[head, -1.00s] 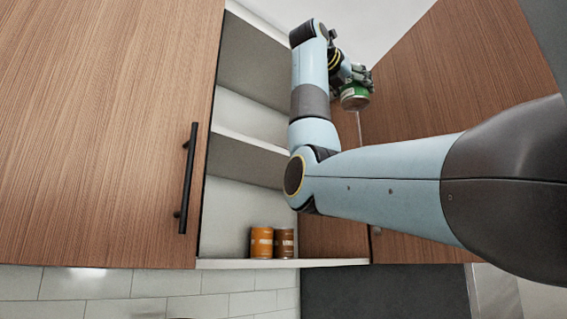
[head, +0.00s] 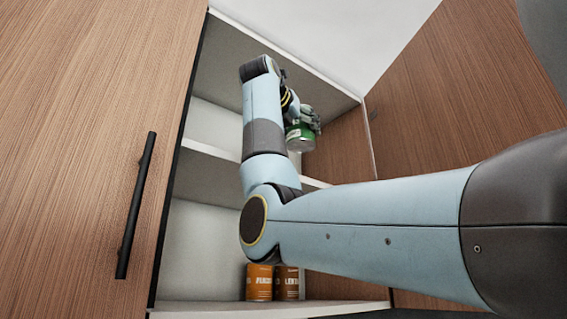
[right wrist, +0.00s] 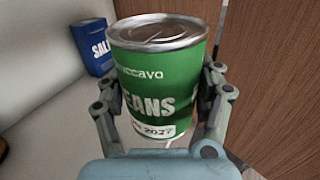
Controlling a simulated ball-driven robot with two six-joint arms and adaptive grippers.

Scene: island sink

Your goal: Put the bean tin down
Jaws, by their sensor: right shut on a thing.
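The bean tin (head: 299,138) is green with a silver lid. In the head view it hangs in my right gripper (head: 312,124), inside the open cabinet and above the middle shelf. In the right wrist view the tin (right wrist: 160,85) fills the middle, its label reading "EANS", with the gripper's fingers (right wrist: 160,110) closed on both its sides. It looks upright. Whether its base touches the shelf cannot be told. My left gripper is not in view.
Two orange-brown tins (head: 259,283) stand on the bottom shelf (head: 215,306). A blue box marked "SAL" (right wrist: 91,45) stands left of the bean tin in the right wrist view. The middle shelf (head: 210,165) is partly hidden by my arm. Open wooden doors flank the cabinet.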

